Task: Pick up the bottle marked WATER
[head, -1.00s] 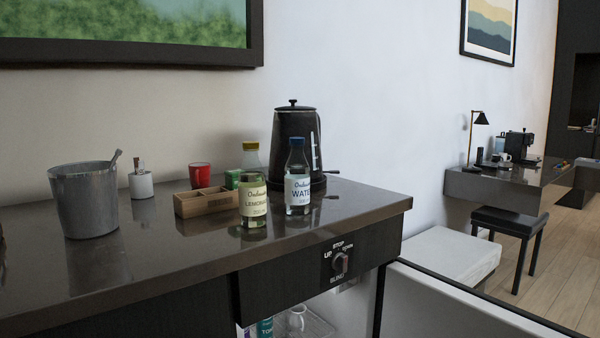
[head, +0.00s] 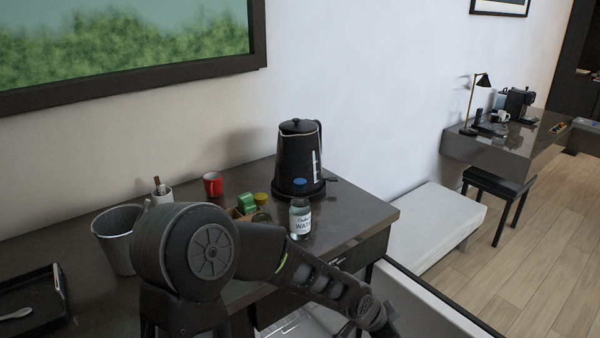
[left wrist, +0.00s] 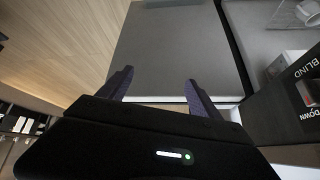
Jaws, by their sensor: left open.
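The bottle marked WATER (head: 300,217), clear with a blue cap and white label, stands upright on the dark counter in front of the kettle. A second bottle with a yellow cap (head: 262,198) is just left of it, mostly hidden by my left arm. My left arm crosses the front of the counter in the head view, its far end below and right of the WATER bottle. In the left wrist view my left gripper (left wrist: 160,90) is open, with nothing between its fingers. The bottle is not in that view. My right gripper is in neither view.
The black kettle (head: 299,160) stands behind the bottle. A red cup (head: 213,184), green box (head: 246,203) and metal bucket (head: 115,240) are to the left. A dark tray (head: 30,308) is at lower left. A white bench (head: 435,225) stands right of the counter.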

